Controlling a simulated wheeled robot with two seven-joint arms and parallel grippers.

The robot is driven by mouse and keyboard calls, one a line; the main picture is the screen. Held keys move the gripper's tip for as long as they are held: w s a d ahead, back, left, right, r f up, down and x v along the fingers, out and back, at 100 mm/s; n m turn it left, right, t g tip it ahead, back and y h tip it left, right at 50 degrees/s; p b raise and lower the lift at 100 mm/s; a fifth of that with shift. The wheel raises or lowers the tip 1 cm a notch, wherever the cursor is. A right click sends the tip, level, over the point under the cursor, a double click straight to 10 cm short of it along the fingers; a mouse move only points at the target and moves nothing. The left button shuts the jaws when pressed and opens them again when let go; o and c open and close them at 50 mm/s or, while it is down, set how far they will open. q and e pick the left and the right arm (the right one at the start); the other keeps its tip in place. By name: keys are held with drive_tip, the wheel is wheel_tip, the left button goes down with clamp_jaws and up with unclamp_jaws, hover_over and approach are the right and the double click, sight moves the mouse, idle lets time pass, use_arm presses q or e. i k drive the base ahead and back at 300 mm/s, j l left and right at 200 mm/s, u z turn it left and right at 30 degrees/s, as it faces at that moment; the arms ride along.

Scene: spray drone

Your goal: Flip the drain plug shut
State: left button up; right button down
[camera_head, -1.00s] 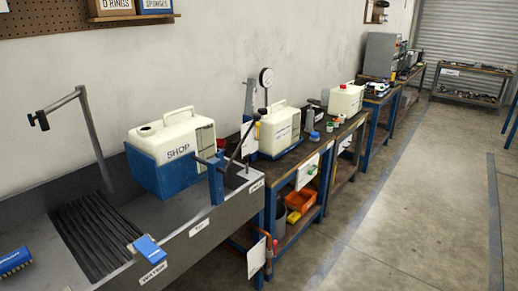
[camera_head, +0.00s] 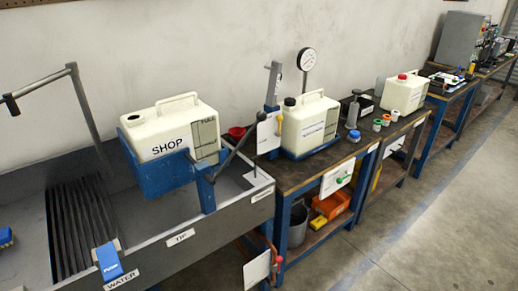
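I cannot make out for certain which part is the drain plug. A grey trough (camera_head: 225,223) carries labels along its front wall, reading WATER, TIP and a third too small to read. A dark lever (camera_head: 236,146) with a knob at its top slants up near the trough's right end. A white jug marked SHOP (camera_head: 165,145) sits in a blue cradle (camera_head: 165,180) over the trough. A blue paddle (camera_head: 109,261) sits on the front rim above the WATER label. Below the bench, a red knob (camera_head: 278,260) shows beside a white card (camera_head: 257,270). Neither gripper is in view.
A bench (camera_head: 290,180) right of the trough holds a second white jug (camera_head: 309,125), a dial gauge (camera_head: 306,59) and small jars. Further benches run along the wall. The concrete floor (camera_head: 400,240) at right is open.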

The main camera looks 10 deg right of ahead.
sight(254, 158)
drive_tip(key=i+l+u, duration=0.1)
drive_tip(key=i, duration=0.3)
drive_tip(key=i+l+u, duration=0.15)
drive_tip(key=i, duration=0.25)
drive_tip(key=l, duration=0.1)
